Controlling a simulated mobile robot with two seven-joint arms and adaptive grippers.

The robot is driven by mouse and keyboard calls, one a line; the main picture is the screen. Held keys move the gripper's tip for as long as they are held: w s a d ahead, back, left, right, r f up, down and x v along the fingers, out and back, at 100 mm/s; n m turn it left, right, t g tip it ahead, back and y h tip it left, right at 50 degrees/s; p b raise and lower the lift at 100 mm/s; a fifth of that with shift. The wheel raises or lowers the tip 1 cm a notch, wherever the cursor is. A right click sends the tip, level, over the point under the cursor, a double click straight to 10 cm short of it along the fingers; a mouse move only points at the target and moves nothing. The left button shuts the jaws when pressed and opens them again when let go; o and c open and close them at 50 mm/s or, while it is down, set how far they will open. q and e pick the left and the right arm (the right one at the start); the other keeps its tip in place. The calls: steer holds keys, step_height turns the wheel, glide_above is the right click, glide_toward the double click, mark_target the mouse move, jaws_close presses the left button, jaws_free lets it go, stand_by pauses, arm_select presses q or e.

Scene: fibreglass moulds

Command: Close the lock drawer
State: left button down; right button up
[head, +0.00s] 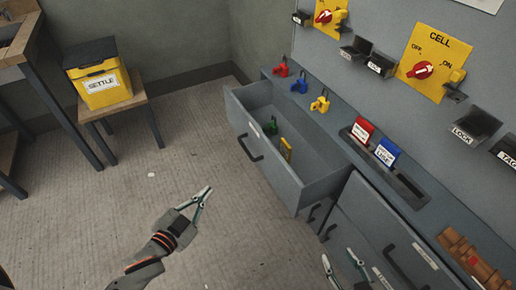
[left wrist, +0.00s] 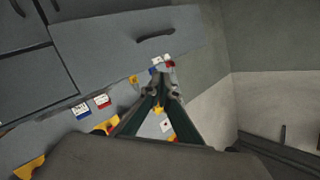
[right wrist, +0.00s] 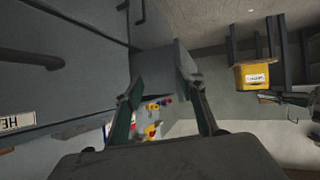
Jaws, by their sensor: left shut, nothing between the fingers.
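The open grey drawer (head: 303,193) sticks out from the cabinet in the head view. A green padlock (head: 270,127) and a yellow item (head: 286,149) lie inside it. Its front, with a dark handle (head: 251,146), faces the lower left. A handled grey front also shows in the left wrist view (left wrist: 120,45). My left gripper (head: 208,190) is shut and empty, in front of the drawer and apart from it. My right gripper (head: 340,262) is open and empty, low near the closed lower drawers; its fingers are spread in the right wrist view (right wrist: 164,88).
Red, blue and yellow padlocks (head: 300,86) sit on the cabinet's ledge behind the drawer. Red and blue tags (head: 386,152) stand in a tray to the right. A yellow SETTLE box (head: 103,84) is on a stool at left. The floor (head: 100,215) left of the drawer is clear.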

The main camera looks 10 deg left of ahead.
arm_select(q)
steer(key=w+r+m+t+h+b, duration=0.1)
steer(key=w+r+m+h+b, duration=0.1)
steer(key=w+m+h+b, duration=0.45)
steer(key=m+g+h+b, duration=0.4)
steer(key=m+g+b, duration=0.15)
steer(key=m, duration=0.75)
glide_toward(266, 142)
steer(key=shift+y, duration=0.25)
steer(key=b+x, duration=0.1)
steer(key=x, duration=0.5)
steer(key=shift+w+d, duration=0.1)
steer(key=shift+w, duration=0.05)
steer(key=shift+w+d, duration=0.15)
steer(key=shift+d, duration=0.05)
arm_select(e)
steer(key=shift+m+y, duration=0.4)
steer(key=shift+y, duration=0.1)
steer(key=a+f, duration=0.3)
steer(key=a, duration=0.1)
steer(key=shift+w+f, duration=0.15)
steer(key=shift+w, duration=0.15)
steer(key=shift+w, duration=0.1)
arm_select(q)
steer(key=shift+d, duration=0.1)
